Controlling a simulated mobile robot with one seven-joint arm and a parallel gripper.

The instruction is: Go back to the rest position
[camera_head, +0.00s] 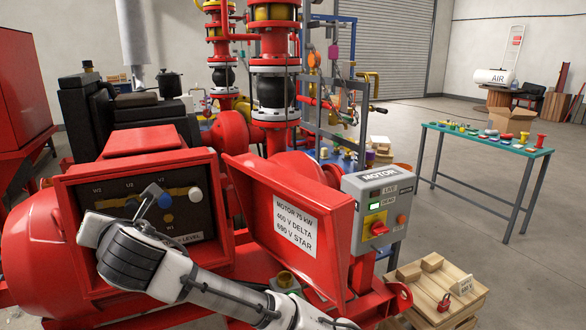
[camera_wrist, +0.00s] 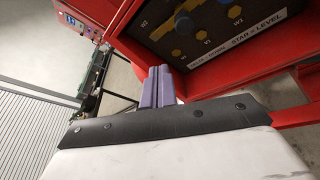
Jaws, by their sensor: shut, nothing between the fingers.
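My gripper (camera_wrist: 157,88) shows in the wrist view as two purple fingers pressed together with nothing between them. They point up past the edge of the red terminal box (camera_wrist: 285,112), apart from the terminals. Inside the box are brass-coloured links (camera_head: 135,201) and a blue cap (camera_head: 165,200). My arm hides the lower part of the box.
The box's red lid (camera_head: 255,215) stands open to the right, with a motor rating label. Beside it is a grey MOTOR control box (camera_head: 375,215) with a red switch. A wooden crate (camera_head: 425,315) holds a red padlock. A green-topped table (camera_head: 480,138) stands at the right; floor before it is clear.

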